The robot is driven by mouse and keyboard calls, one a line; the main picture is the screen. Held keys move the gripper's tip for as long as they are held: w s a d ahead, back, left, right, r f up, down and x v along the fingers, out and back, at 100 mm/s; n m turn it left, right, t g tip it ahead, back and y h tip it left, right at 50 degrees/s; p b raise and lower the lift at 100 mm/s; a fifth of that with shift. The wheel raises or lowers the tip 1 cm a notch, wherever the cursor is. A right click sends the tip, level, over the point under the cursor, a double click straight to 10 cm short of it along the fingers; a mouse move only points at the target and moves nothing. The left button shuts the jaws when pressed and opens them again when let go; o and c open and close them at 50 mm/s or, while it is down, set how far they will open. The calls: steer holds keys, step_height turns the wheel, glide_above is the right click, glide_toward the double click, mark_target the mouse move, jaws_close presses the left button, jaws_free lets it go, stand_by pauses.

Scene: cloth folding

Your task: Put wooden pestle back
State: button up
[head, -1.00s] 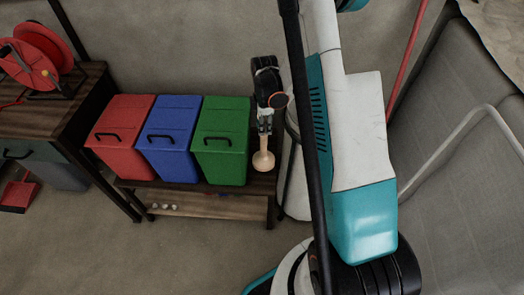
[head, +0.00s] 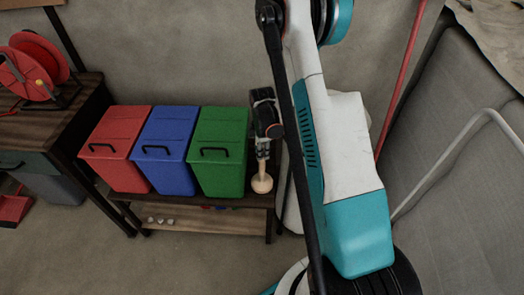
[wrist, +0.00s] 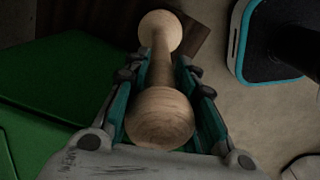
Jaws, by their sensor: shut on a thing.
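The wooden pestle (head: 262,183) is pale wood with a rounded knob at each end. My gripper (head: 261,157) is shut on it and holds it upright, just right of the green bin. In the wrist view the pestle (wrist: 163,117) lies between the two fingers of my gripper (wrist: 163,72), with its far knob pointing away toward a dark wooden surface. In the head view the lower knob is at the right end of the low wooden bench (head: 258,200). I cannot tell whether it touches the bench top.
A red bin (head: 115,150), a blue bin (head: 165,150) and a green bin (head: 218,152) stand in a row on the bench. A wooden table with a red reel (head: 35,70) is at the left. A grey sofa (head: 450,150) is at the right.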

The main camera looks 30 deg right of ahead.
steer(key=o, duration=1.1)
step_height(320, 180, up, 12)
steer(key=p, duration=0.5)
steer(key=shift+r, duration=0.1)
